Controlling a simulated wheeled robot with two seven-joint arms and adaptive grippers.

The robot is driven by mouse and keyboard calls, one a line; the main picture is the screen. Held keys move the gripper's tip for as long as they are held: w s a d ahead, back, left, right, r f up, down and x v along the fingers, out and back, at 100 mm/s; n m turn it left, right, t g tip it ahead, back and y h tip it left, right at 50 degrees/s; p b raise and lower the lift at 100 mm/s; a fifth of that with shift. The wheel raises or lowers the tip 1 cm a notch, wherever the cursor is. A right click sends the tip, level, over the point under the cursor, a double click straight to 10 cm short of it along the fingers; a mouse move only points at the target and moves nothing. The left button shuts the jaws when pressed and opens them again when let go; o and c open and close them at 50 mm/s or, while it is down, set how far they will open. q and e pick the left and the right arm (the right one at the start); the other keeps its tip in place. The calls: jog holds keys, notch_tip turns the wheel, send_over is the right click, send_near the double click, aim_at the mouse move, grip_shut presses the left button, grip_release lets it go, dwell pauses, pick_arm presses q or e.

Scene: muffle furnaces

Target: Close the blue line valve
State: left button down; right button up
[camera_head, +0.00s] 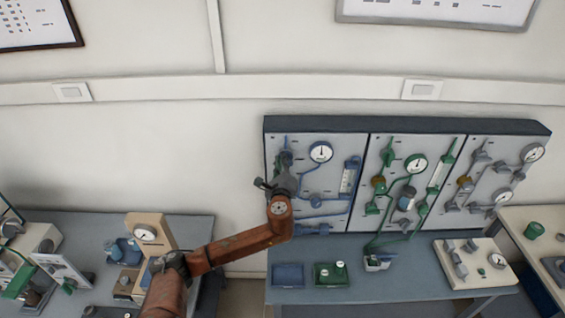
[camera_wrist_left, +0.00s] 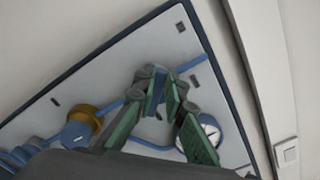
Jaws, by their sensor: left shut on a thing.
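The blue line runs over the left panel (camera_head: 335,200) of the wall board. My left gripper (camera_head: 285,165) reaches this panel's upper left part and hides much of the valve there. In the left wrist view, the green-padded fingers of my left gripper (camera_wrist_left: 163,95) are shut on a blue valve handle (camera_wrist_left: 154,92) on the blue pipe. The handle's exact angle is hard to tell. My right gripper is not in view.
A round gauge (camera_head: 320,152) sits right of the gripper, close to a finger in the wrist view. A flowmeter (camera_head: 348,178) is farther right. A green-line panel (camera_head: 408,190) adjoins. Below, a bench (camera_head: 350,293) holds a blue tray (camera_head: 288,275) and a green tray (camera_head: 318,281).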

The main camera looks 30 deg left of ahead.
pick_arm(q)
jog(key=shift+s+a+f+n+b, duration=0.15)
jog(key=shift+f+n+b, duration=0.35)
jog(key=shift+n, duration=1)
jog(key=shift+a+f+n+b, duration=0.15)
jog(key=shift+n+b, duration=0.55)
jog(key=shift+n, duration=0.8)
jog(key=shift+s+a+f+n+b, duration=0.1)
jog(key=shift+f+n+b, duration=0.4)
jog(key=shift+n, duration=1)
jog(key=shift+r, duration=0.1)
jog(key=c, duration=2)
grip_release()
jog(key=shift+r, duration=0.1)
jog(key=v, duration=1.2)
jog(key=shift+s, duration=0.1)
